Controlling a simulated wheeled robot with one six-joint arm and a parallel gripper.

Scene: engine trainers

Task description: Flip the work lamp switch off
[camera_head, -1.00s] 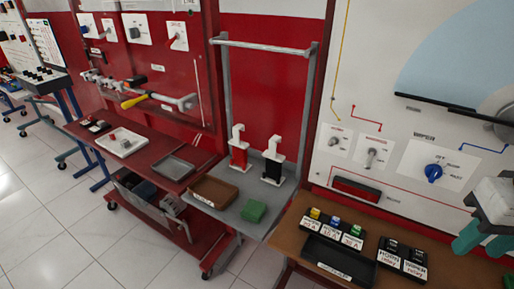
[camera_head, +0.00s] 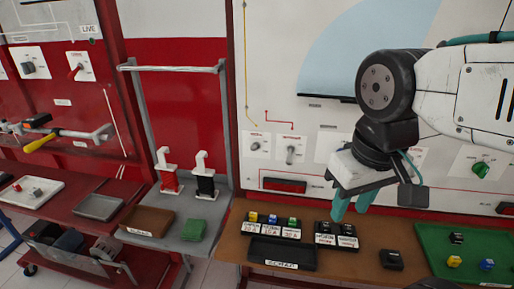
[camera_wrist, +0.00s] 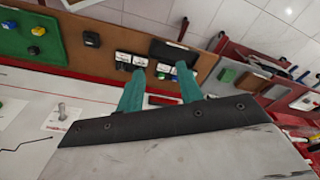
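No label naming a work lamp is readable, so I cannot tell which switch it is. On the white panel in the head view, a small plate carries a round grey knob (camera_head: 255,146), and the plate beside it carries a grey toggle switch (camera_head: 291,153). On the red panel at left is a plate with a red-handled switch (camera_head: 76,69). My gripper (camera_head: 354,204) has teal fingers, apart and empty, in front of the white panel and above the brown bench. In the wrist view my gripper (camera_wrist: 160,71) is open, and a metal toggle (camera_wrist: 62,111) stands on a plate at left.
The brown bench (camera_head: 232,222) holds labelled relay blocks (camera_head: 337,236), a black tray (camera_head: 282,253) and a green board (camera_head: 436,244). A grey shelf at left bears a red and a black bottle-like item (camera_head: 205,178). A green knob (camera_head: 481,169) is at right.

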